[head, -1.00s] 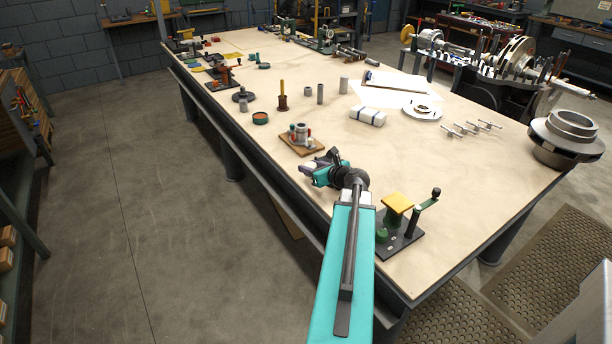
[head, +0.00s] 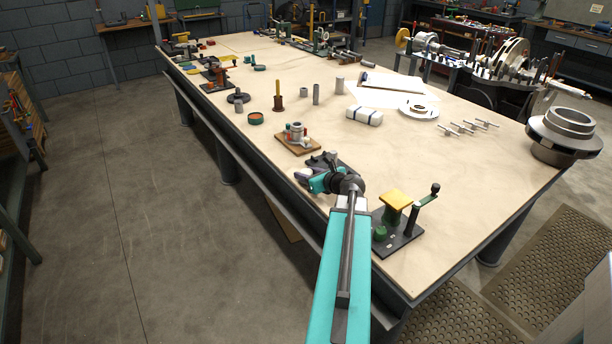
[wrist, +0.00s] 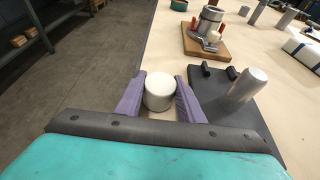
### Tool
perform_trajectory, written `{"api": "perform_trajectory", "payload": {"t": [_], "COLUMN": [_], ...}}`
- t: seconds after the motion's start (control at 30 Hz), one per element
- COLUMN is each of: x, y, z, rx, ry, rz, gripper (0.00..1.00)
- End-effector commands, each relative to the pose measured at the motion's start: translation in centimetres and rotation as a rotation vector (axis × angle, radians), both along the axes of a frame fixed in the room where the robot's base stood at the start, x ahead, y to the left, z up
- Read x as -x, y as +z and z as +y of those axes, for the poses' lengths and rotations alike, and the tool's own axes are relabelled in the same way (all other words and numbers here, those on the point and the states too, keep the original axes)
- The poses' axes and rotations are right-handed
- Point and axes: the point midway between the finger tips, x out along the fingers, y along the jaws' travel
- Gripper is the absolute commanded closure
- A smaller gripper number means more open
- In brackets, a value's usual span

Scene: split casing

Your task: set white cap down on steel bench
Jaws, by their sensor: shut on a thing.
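The white cap (wrist: 160,91) is a short round cylinder, seen from above in the wrist view between the two purple fingers of my gripper (wrist: 160,97). The fingers are shut on its sides. In the head view my gripper (head: 304,177) is at the near left edge of the bench, with the cap small and pale at its tip. The steel bench (head: 440,185) has a broad pale top. In the wrist view the cap is at the bench's edge, with floor to its left. I cannot tell whether its underside touches anything.
A dark plate with a grey peg (wrist: 247,86) lies just right of my gripper. A wooden block with a metal fitting (head: 297,139) stands beyond. A green fixture with a yellow top (head: 396,203) stands to the right.

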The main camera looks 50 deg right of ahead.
Motion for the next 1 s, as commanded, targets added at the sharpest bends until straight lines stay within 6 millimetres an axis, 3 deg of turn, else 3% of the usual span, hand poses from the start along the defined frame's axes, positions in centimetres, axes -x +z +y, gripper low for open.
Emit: {"api": "perform_trajectory", "payload": {"t": [0.33,0.37,0.47,1.0], "x": [0.09,0.11,0.13,0.74], "y": [-0.44,-0.44,-0.4,0.21], "z": [-0.09,-0.09,-0.12,-0.07], "rx": [-0.001,0.0,0.0,0.001], "ry": [-0.001,-0.002,-0.002,-0.005], "rz": [0.0,0.0,0.0,0.0], "gripper": [0.86,0.64,0.47,0.47]}}
